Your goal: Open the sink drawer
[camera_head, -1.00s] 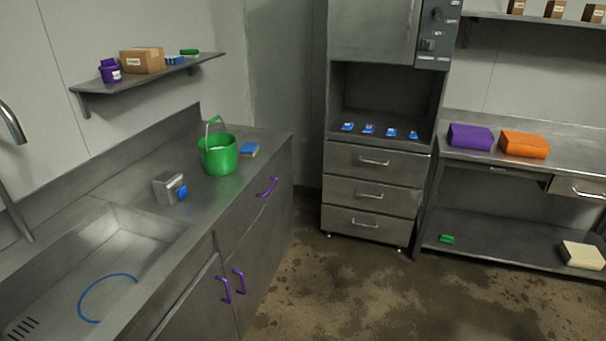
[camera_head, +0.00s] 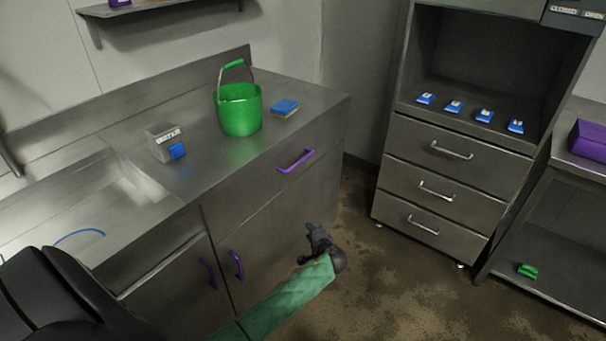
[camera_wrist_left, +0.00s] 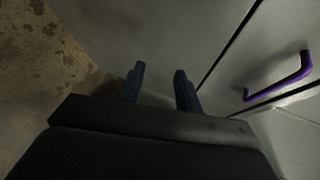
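The sink drawer (camera_head: 259,183) is a grey front under the counter edge, right of the sink, and looks closed. Its purple bar handle (camera_head: 295,161) is clear of any gripper. My left gripper (camera_head: 312,238) is below and to the right of that handle, in front of the cabinet and apart from it. In the left wrist view its two dark fingers (camera_wrist_left: 160,88) stand apart with nothing between them. A purple handle (camera_wrist_left: 285,80), seemingly the drawer's, is right of the fingers there. My right gripper is not in view.
Two purple door handles (camera_head: 237,264) sit lower left. On the counter are a green bucket (camera_head: 239,112), a blue-and-yellow sponge (camera_head: 285,107) and a grey dispenser (camera_head: 162,143). A drawer unit (camera_head: 436,188) stands to the right, with bare floor between.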

